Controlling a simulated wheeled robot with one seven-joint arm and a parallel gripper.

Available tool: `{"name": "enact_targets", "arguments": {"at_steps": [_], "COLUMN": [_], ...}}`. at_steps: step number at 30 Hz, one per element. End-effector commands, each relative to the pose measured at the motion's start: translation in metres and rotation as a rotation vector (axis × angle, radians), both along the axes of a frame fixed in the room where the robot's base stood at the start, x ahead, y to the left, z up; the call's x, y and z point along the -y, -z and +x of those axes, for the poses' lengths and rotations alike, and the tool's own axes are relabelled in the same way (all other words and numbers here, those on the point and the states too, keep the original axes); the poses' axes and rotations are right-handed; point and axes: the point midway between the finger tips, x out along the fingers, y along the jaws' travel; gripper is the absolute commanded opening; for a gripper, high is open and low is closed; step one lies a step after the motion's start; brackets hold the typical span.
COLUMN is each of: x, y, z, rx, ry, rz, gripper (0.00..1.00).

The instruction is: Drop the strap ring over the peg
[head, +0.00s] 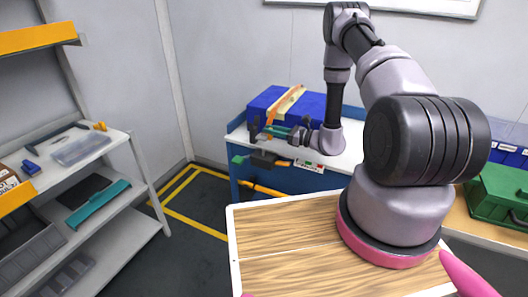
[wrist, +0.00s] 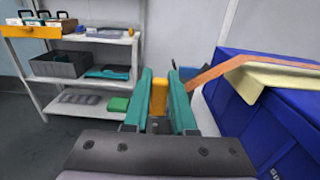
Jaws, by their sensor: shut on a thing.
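My gripper (head: 277,131) is at the blue box on the far bench. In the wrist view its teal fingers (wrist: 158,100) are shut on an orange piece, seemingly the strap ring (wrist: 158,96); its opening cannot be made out. An orange strap (head: 286,102) slopes from the top of the blue box (head: 262,101) down towards my gripper. In the wrist view the strap (wrist: 222,69) rises to the right to a cream strip (wrist: 270,78). Whether the strap joins the held piece is hidden behind the right finger. I cannot make out the peg clearly in either view.
The white bench top (head: 345,155) has dark and green hardware at its front edge. A wood-topped table (head: 285,240) stands nearer. A shelf rack (head: 105,150) with tools and trays is at left. Yellow-lined floor (head: 185,205) lies clear between.

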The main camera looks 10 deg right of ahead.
Motion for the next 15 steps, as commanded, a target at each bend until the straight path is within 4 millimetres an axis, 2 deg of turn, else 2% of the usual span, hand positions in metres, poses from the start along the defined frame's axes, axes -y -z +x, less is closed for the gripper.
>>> {"name": "enact_targets", "arguments": {"at_steps": [1, 3, 10, 15], "x": [0.0, 0.0, 0.0, -0.001], "y": [0.012, 0.023, 0.041, 0.067], "z": [0.0, -0.001, 0.0, 0.0], "rx": [-0.002, -0.002, 0.0, -0.001], "ry": [0.0, 0.0, 0.001, 0.001], "rz": [0.0, -0.001, 0.0, -0.001], "gripper": [0.0, 0.0, 0.0, 0.0]}}
